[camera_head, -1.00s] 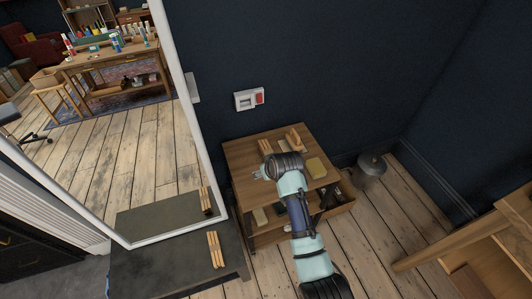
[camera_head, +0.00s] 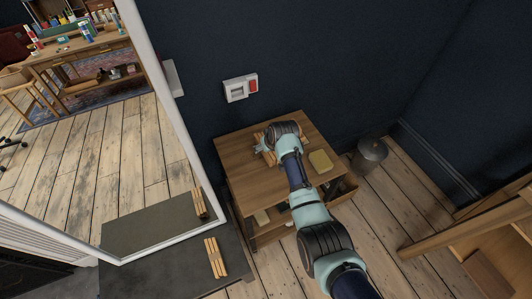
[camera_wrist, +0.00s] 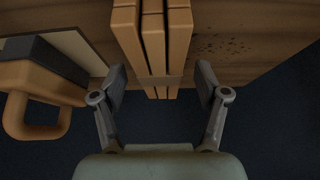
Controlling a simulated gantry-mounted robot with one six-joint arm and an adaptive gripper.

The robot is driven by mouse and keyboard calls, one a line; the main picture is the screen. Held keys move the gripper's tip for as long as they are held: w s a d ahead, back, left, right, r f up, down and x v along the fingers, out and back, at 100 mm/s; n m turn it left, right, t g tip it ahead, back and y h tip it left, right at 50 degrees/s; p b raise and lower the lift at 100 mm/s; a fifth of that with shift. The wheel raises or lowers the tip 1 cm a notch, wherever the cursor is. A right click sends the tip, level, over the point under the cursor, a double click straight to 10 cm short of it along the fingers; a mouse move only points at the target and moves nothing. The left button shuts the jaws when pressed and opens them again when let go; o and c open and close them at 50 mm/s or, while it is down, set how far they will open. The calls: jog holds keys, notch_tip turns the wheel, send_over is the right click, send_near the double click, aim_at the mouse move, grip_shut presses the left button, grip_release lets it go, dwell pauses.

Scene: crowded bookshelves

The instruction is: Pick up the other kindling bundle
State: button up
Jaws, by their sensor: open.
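A kindling bundle (camera_wrist: 153,40) of several pale sticks with a band around them lies on the wooden table top. In the wrist view its near end sits between the two spread fingers of my gripper (camera_wrist: 162,83), with gaps on both sides. My gripper is open and holds nothing. In the head view my gripper (camera_head: 266,147) is over the back left of the small wooden table (camera_head: 238,160), and my wrist hides much of the bundle. Another kindling bundle (camera_head: 215,257) lies on the dark slab at lower left.
A tool with a wooden handle (camera_wrist: 38,115) lies left of the bundle in the wrist view. A yellow block (camera_head: 320,161) is on the table's right side. A metal bin (camera_head: 370,155) stands to the right. A large white-framed mirror (camera_head: 160,130) rises behind the dark slab (camera_head: 180,275).

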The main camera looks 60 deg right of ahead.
jog(key=shift+w+d+f, duration=0.15)
jog(key=shift+f, duration=0.3)
jog(key=shift+r, duration=0.1)
jog(key=c, duration=1.3)
notch_tip(320, 180, up, 20)
jog(key=p, duration=0.8)
